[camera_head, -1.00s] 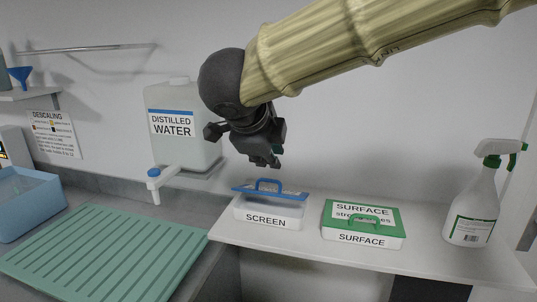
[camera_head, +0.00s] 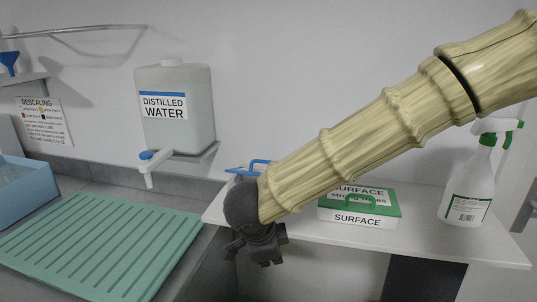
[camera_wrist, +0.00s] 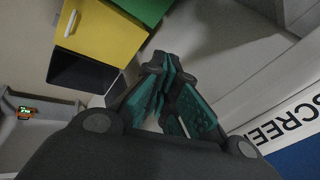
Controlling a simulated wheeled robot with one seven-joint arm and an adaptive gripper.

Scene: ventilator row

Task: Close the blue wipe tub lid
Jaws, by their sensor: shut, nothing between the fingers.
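The wipe tub with the blue lid (camera_head: 238,171) stands on the white shelf, mostly hidden behind my arm in the head view. Only a bit of its lid and the blue handle (camera_head: 260,162) shows. In the wrist view its white front with the SCREEN label (camera_wrist: 287,122) is at the right edge, with a blue part (camera_wrist: 302,158) in the lower right corner. How far the lid is open cannot be told now. My gripper (camera_head: 267,261) is shut and empty, pointing down in front of the shelf's left part, apart from the tub. Its fingertips also show in the wrist view (camera_wrist: 166,68).
A green-lidded SURFACE tub (camera_head: 357,218) and a spray bottle (camera_head: 467,195) stand right on the shelf (camera_head: 430,240). A distilled water container (camera_head: 178,135) hangs behind left. A green ribbed mat (camera_head: 100,250) and blue basin (camera_head: 25,190) lie left. A yellow unit (camera_wrist: 100,35) shows in the wrist view.

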